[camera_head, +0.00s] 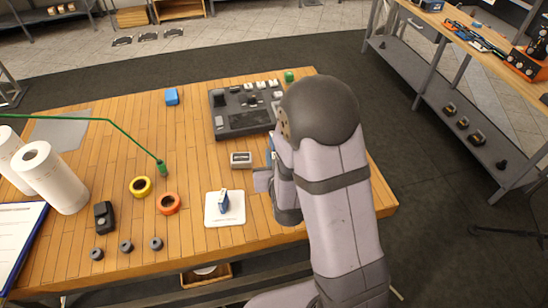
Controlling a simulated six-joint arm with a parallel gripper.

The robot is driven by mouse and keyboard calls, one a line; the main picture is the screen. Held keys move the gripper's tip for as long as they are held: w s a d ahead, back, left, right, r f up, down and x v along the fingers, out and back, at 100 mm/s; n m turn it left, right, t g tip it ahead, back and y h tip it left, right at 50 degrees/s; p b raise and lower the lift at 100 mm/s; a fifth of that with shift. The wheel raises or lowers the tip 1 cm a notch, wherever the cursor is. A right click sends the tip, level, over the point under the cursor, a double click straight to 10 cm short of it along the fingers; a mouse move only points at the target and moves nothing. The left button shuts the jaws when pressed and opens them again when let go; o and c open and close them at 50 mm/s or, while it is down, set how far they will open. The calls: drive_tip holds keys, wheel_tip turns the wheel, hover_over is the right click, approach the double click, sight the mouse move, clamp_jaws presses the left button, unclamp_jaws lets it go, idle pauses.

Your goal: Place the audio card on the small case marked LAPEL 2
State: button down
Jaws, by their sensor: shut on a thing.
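My gripper (264,180) is low over the right part of the wooden table, mostly hidden behind my own arm. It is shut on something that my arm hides. A blue sliver (270,149) shows at my arm's left edge; it may be part of the audio card, but I cannot tell. A small case (241,160) with a pale label lies on the table just left of and beyond my gripper. Its lettering is too small to read. A small blue-and-white item (223,202) stands on a white square pad (236,216), left of and nearer than my gripper.
A dark mixer panel (232,125) lies behind the small case. A yellow tape roll (140,187), an orange tape roll (168,203) and a black device (104,217) lie left. Paper rolls (55,180) stand at the far left.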

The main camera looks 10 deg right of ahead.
drive_tip(key=w+d+r+m+g+h+b, duration=0.2)
drive_tip(key=w+d+r+m+h+b, duration=0.15)
drive_tip(key=d+r+m+h, duration=0.2)
drive_tip(key=s+d+f+m+g+h, duration=0.2)
drive_tip(key=s+d+m+g+h, duration=0.3)
drive_tip(key=s+d, duration=0.4)
drive_tip(key=shift+s+d+m+g, duration=0.25)
drive_tip(key=shift+s+m+g, duration=0.1)
drive_tip(key=shift+m+g, duration=0.5)
drive_tip(key=shift+h, duration=0.35)
